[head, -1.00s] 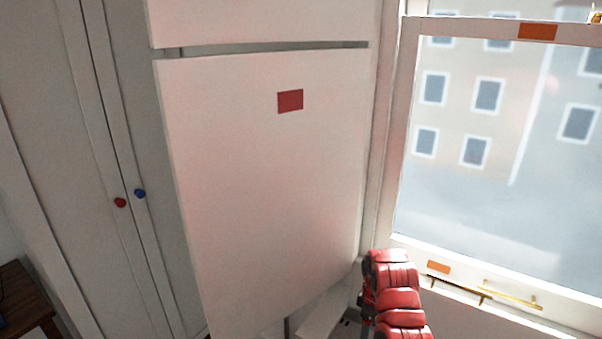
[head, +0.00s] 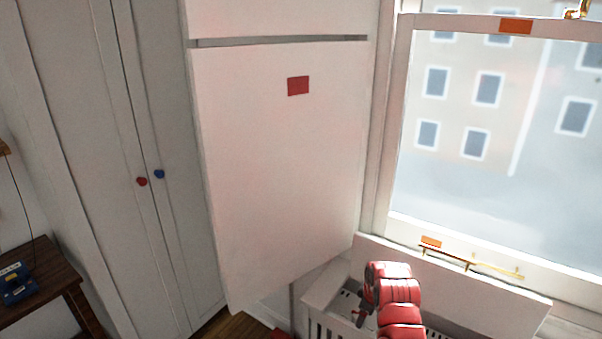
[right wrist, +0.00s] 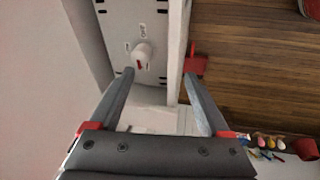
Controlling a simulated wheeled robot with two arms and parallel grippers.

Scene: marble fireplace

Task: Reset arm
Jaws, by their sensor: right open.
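My right arm, red, rises from the bottom of the head view in front of the open white box with slatted sides (head: 316,325) below the window. In the right wrist view my right gripper (right wrist: 158,78) is open, its two grey fingers spread with nothing between them. Beyond the fingertips is a round white knob with a red mark (right wrist: 142,54) on a light panel (right wrist: 122,25); the fingers look apart from it. My left gripper does not show.
A large white panel with a red rectangle (head: 298,86) stands left of the window (head: 480,130). A wardrobe (head: 85,130) with red and blue knobs is at left. A wooden table (head: 45,285) holds a blue device (head: 17,283). Wooden floor (right wrist: 255,80) shows at right.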

